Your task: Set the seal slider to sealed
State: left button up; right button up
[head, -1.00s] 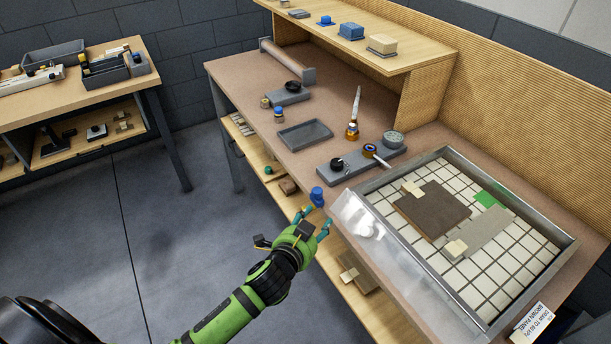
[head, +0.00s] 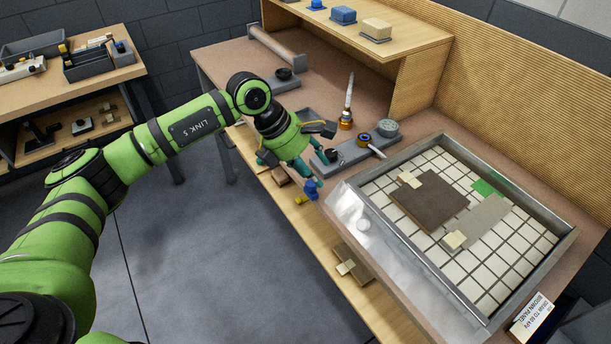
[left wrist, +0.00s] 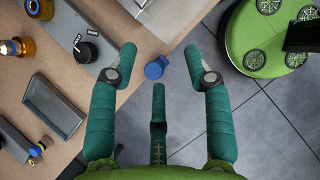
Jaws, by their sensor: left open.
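A small blue knob (head: 311,188) sits at the table's front edge, beside the near-left corner of the clear press lid. I take it to be the seal slider; no label shows on it. My left gripper (head: 303,174) is open, close to the knob, with its fingers pointing down. In the left wrist view the blue knob (left wrist: 156,68) shows between the two spread, empty teal fingers. I cannot tell whether any finger touches it. The knob's base and its setting do not show clearly. My right gripper is not in view.
The metal press frame (head: 455,290) holds a brown panel (head: 428,200) on a tiled bed. A grey control bar with a black dial (left wrist: 85,51) lies near the gripper, as does an empty grey tray (left wrist: 57,108). Open floor (head: 200,260) lies in front.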

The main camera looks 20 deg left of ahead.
aim_at(310, 183)
pick_arm(q)
jog(key=shift+y, duration=0.9)
jog(key=f, duration=0.1)
jog(key=w+a+f+p, duration=0.1)
jog(key=f, duration=0.1)
jog(key=f+p, duration=0.1)
jog(key=f, duration=0.1)
jog(key=shift+w+a, duration=0.3)
jog(key=shift+a, duration=0.1)
jog(key=shift+w+d+f+p, duration=0.1)
jog(key=shift+d+f+p, duration=0.15)
jog(key=shift+f, duration=0.35)
grip_shut()
